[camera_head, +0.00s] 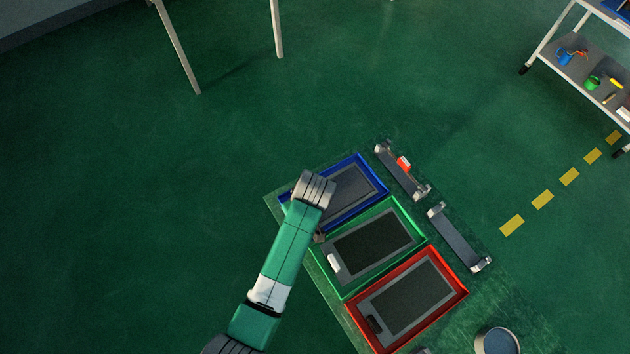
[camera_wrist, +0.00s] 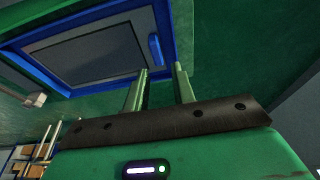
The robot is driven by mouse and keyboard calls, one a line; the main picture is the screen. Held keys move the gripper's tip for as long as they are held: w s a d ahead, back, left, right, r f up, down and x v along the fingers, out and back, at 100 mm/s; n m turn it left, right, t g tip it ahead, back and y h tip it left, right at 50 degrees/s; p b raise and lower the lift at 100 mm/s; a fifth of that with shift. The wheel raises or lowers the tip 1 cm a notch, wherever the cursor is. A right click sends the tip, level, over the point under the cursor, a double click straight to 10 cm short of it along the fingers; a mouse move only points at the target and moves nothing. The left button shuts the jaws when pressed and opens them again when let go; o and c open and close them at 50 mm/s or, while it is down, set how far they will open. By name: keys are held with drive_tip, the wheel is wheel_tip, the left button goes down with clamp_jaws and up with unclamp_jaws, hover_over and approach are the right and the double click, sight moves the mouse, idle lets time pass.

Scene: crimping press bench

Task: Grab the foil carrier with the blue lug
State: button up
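The foil carrier with the blue lug, a grey frame around a dark panel, lies in the blue tray (camera_head: 377,182). The carrier (camera_head: 352,188) is partly covered by my arm in the head view, and its lug is hidden there. In the wrist view the carrier (camera_wrist: 95,52) shows with its blue lug (camera_wrist: 155,48) upright on the near right side. My gripper (camera_wrist: 161,70) is open and empty. Its two fingers point toward the lug side of the carrier, and the lug appears just beyond the left finger. I see no contact.
A green tray (camera_head: 424,236) holds a carrier with a white lug (camera_head: 333,263). A red tray (camera_head: 462,288) holds one with a black lug (camera_head: 374,324). Two grey bracketed rails (camera_head: 460,238) stand right of the trays. A round container (camera_head: 497,342) is at bottom right. Left floor is clear.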

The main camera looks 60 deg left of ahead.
drive_tip(key=shift+f, duration=0.95)
drive_tip(key=b+x, duration=0.1)
drive_tip(key=x, duration=0.1)
drive_tip(key=b+x, duration=0.1)
drive_tip(key=x, duration=0.2)
drive_tip(key=shift+w+a+f, duration=0.25)
drive_tip(key=shift+a+f, duration=0.05)
clamp_jaws()
